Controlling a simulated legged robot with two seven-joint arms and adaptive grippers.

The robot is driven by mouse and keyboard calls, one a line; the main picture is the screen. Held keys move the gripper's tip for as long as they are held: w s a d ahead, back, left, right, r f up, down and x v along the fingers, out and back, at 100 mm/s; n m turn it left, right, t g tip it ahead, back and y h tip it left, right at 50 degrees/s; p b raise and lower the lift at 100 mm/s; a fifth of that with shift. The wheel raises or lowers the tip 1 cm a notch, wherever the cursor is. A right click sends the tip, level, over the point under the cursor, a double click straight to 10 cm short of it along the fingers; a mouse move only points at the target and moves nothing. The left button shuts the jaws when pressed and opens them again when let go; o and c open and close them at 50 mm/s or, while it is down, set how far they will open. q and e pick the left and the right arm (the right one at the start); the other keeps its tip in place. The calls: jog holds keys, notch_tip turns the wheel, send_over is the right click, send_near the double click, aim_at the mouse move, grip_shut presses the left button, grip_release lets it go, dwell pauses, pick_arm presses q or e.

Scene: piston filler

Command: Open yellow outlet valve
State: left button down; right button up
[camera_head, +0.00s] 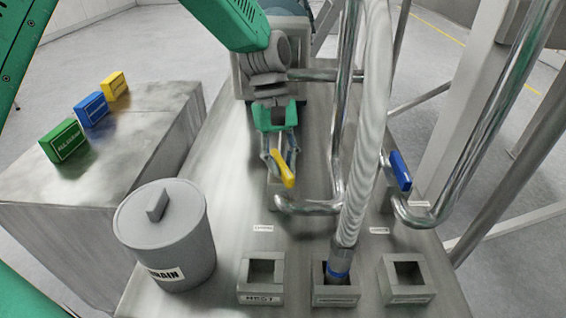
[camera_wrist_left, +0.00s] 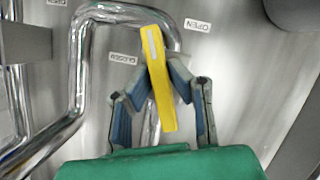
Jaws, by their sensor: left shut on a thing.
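The yellow outlet valve handle (camera_head: 286,172) stands at the bent metal pipe in the middle of the steel table. It also shows in the left wrist view (camera_wrist_left: 158,75), upright and slightly tilted. My left gripper (camera_head: 279,160) reaches down from above and is shut on the yellow handle. In the left wrist view its two fingers (camera_wrist_left: 160,85) lie on either side of the handle. White labels sit beside it; one reads "CLOSED" (camera_wrist_left: 123,58) and one reads "OPEN" (camera_wrist_left: 197,25). My right gripper is not in view.
A blue valve handle (camera_head: 400,171) is on the right pipe. A grey drain bin (camera_head: 167,235) stands front left. Three square holders line the front, a hose (camera_head: 355,190) in the middle one. Green (camera_head: 64,140), blue (camera_head: 91,109) and yellow (camera_head: 115,86) blocks sit on the left cabinet.

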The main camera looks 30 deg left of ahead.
pick_arm(q)
jog(key=shift+w+r+m+g+y, duration=0.1)
jog(key=shift+m+g+y, duration=0.2)
jog(key=shift+m, duration=0.85)
jog(key=shift+w+r+m+g+y, duration=0.15)
jog(key=shift+m+y, duration=0.25)
jog(key=shift+m, duration=0.75)
jog(key=shift+f, duration=0.1)
jog(key=c, duration=1.6)
grip_release()
jog(key=shift+c, duration=0.2)
jog(key=shift+o, duration=0.5)
jog(key=shift+a+f, duration=0.1)
jog(key=shift+f, duration=0.05)
jog(key=v, duration=1.2)
jog(key=shift+w, duration=0.2)
jog(key=shift+f, duration=0.1)
